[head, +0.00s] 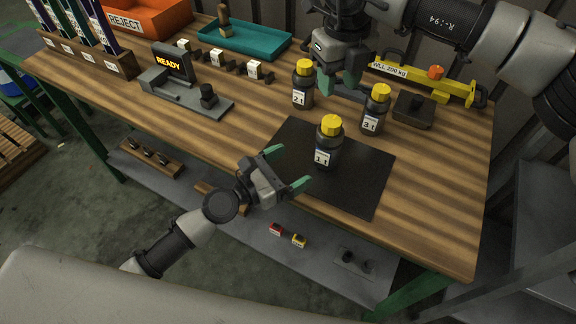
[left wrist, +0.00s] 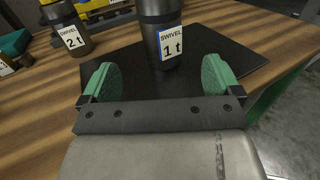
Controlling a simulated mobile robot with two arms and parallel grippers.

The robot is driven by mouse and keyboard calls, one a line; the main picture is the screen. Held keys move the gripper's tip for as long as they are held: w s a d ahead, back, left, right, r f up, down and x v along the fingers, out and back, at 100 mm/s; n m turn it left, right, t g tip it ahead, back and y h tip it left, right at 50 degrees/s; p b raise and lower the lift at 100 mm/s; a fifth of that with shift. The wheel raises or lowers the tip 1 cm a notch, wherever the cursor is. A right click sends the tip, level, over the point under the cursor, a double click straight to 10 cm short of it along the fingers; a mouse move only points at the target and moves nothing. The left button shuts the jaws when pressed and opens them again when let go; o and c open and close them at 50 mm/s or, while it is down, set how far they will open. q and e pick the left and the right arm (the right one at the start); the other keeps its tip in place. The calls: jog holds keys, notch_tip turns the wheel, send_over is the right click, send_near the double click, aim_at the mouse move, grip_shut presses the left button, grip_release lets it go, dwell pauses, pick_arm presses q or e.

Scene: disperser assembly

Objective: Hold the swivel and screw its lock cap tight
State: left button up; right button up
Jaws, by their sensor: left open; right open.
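The 1 t swivel (head: 322,157), a dark cylinder with a white label, stands upright on the black mat (head: 361,183). Its yellow lock cap (head: 330,125) sits on top; I cannot tell how tight it is. My left gripper (head: 287,168) is open and empty at the mat's front left edge, its green fingers facing the swivel. In the left wrist view the 1 t swivel (left wrist: 168,42) stands just beyond and between the fingers, apart from them; its cap is out of frame.
The 2 t swivel (head: 302,91) and 3 t swivel (head: 374,113), both yellow-capped, stand behind the mat. A dark block (head: 414,112) and a yellow spreader bar (head: 425,81) lie at the back right. A grey device reading READY (head: 170,65) stands left. The mat's right part is clear.

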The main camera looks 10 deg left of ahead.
aim_at(328, 147)
pick_arm(q)
jog(key=x, duration=1)
jog(key=shift+w+d+f, duration=0.1)
jog(key=shift+w+d, duration=0.1)
jog(key=shift+d, duration=0.15)
jog(key=c, duration=1.4)
jog(key=o, duration=0.7)
jog(key=c, duration=0.6)
